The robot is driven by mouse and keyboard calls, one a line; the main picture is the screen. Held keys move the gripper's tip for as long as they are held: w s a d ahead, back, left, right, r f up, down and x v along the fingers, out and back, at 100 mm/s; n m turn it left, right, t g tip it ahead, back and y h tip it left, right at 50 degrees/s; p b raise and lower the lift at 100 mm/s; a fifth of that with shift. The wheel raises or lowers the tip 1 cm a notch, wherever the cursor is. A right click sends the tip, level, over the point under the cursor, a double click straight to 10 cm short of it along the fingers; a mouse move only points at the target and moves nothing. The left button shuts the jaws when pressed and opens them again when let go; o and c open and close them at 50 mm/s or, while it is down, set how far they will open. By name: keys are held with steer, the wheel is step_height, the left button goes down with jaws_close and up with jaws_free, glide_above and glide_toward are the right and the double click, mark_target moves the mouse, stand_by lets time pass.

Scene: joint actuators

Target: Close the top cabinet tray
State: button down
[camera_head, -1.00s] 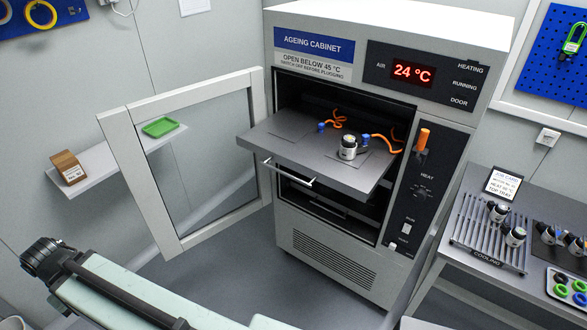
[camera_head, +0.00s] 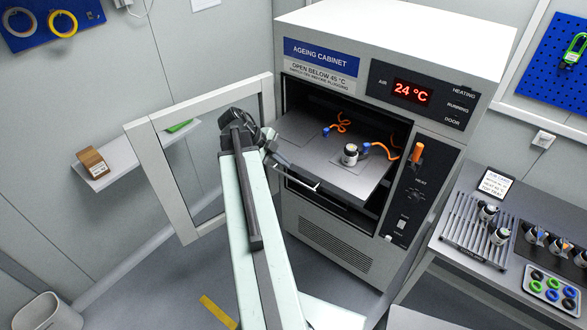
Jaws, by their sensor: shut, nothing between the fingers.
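The top tray (camera_head: 318,158) of the ageing cabinet (camera_head: 448,45) is a flat grey shelf sticking out of the open front. Its bar handle (camera_head: 302,182) hangs along the front edge. A black and silver cylindrical part (camera_head: 350,155) stands on it, with orange cables and blue plugs. My gripper (camera_head: 270,146) is shut and empty at the tray's front left corner and covers that corner. I cannot tell whether it touches the tray or handle.
The white-framed glass door (camera_head: 158,195) stands open at the left, close beside my arm. A shelf (camera_head: 122,160) is on the wall behind it. A bench with a cooling rack (camera_head: 478,232) stands at the right. A bin (camera_head: 52,312) is at lower left.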

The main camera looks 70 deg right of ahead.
steer(key=b+x, duration=0.6)
steer(key=x, duration=0.3)
steer(key=shift+f+b, duration=0.25)
steer(key=shift+b, duration=0.15)
steer(key=shift+d, duration=0.1)
